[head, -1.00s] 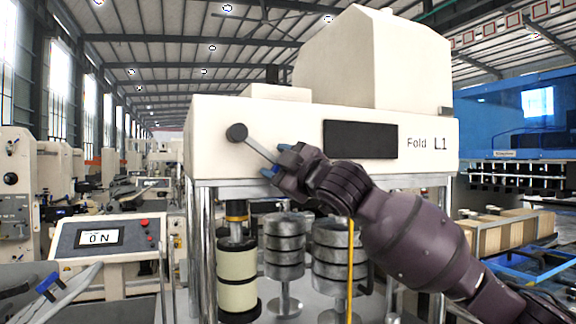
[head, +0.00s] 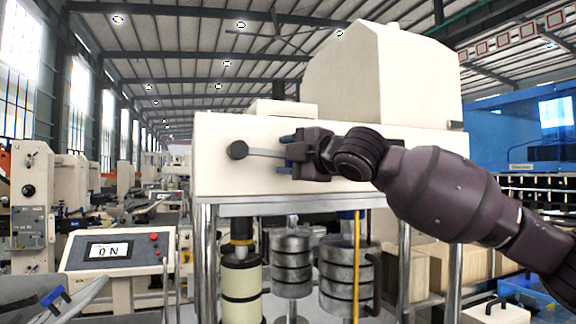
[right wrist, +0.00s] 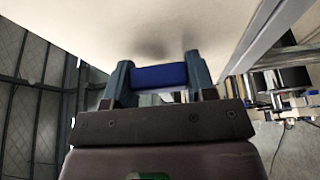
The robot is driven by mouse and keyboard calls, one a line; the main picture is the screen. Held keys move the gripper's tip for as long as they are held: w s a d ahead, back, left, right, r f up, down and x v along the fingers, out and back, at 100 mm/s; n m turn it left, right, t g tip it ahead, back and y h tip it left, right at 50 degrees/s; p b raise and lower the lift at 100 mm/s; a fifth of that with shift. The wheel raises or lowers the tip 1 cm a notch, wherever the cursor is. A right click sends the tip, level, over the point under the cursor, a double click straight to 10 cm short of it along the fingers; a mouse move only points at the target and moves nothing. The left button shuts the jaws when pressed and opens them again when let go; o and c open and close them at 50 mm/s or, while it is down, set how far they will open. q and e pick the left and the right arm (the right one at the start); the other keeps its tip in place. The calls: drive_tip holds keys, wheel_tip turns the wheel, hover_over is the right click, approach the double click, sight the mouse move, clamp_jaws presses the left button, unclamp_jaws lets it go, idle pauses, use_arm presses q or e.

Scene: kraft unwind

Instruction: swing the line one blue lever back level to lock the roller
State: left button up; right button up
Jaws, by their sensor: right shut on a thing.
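The lever's metal arm (head: 266,152) runs from a dark round pivot (head: 238,150) on the white machine front and lies almost level, its free end to the right. My right gripper (head: 287,154) is at that free end and hides most of the blue handle. In the right wrist view the blue handle (right wrist: 161,76) sits between the two fingers of my right gripper (right wrist: 160,84), which is shut on it close to the white panel. My left gripper (head: 55,297) shows in part at the lower left, with blue fingertips apart and nothing between them.
The white machine (head: 220,182) stands on chrome posts. Below it are a cream roller (head: 241,280) and stacked grey metal weights (head: 291,265). A console (head: 110,250) reading 0 N stands at the left. My right arm covers the machine's label.

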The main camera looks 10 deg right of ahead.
drive_tip(key=shift+r+n, duration=0.5)
drive_tip(key=o, duration=1.3)
drive_tip(key=shift+g, duration=0.3)
drive_tip(key=shift+d, duration=0.1)
drive_tip(key=b+v, duration=0.2)
drive_tip(key=v, duration=0.8)
drive_tip(key=shift+s+d, duration=0.1)
drive_tip(key=shift+s, duration=0.3)
